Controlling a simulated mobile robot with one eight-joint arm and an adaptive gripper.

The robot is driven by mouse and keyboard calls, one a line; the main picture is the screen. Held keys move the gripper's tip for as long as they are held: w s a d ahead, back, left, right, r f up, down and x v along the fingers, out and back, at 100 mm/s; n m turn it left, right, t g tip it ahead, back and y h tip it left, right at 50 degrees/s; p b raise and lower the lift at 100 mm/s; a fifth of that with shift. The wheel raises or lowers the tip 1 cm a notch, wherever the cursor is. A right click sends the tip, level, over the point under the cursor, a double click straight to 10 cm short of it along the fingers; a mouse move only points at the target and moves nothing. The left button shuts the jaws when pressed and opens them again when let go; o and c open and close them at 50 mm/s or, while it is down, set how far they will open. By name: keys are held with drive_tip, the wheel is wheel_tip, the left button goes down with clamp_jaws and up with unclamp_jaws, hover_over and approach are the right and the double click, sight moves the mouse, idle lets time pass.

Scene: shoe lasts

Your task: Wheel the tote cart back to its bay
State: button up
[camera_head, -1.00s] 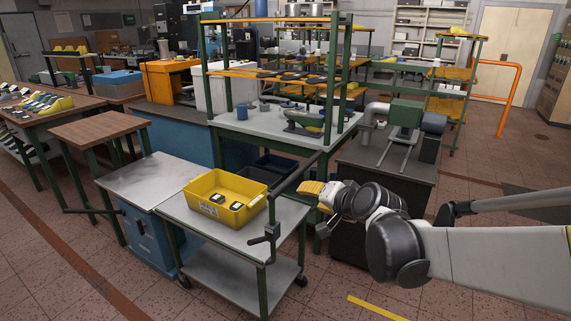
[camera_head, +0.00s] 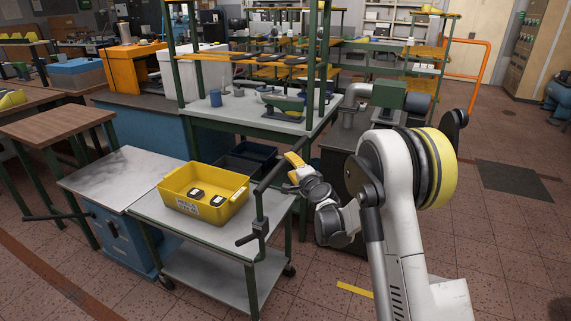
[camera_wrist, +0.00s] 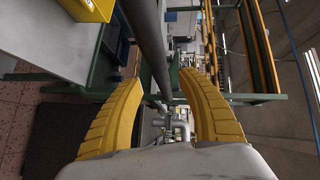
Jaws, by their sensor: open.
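The tote cart (camera_head: 160,213) stands with its grey top beside a blue cabinet. A yellow tote (camera_head: 232,206) with a white label sits on it and holds two dark items with pale tops. A dark handle bar (camera_head: 261,205) rises at the cart's right end; it also shows in the wrist view (camera_wrist: 148,40). My gripper (camera_head: 291,163), with yellow fingers, is close to the bar's upper part. In the wrist view my gripper (camera_wrist: 158,82) is open, and the bar runs through the gap between the fingers. I cannot tell whether it touches them.
A blue cabinet (camera_head: 112,232) with a grey top stands against the cart's left side. A green-framed bench (camera_head: 250,118) with dark bins below is behind. A dark machine stand (camera_head: 340,175) is to the right. Yellow floor tape (camera_head: 354,289) lies at front; the right floor is open.

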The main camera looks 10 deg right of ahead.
sight(288, 162)
drive_tip(key=w, duration=0.1)
drive_tip(key=w+b, duration=0.1)
drive_tip(key=w, duration=0.3)
drive_tip(key=shift+w+a+f, duration=0.15)
drive_tip(key=shift+a+f, duration=0.2)
drive_tip(key=shift+a, duration=0.05)
clamp_jaws()
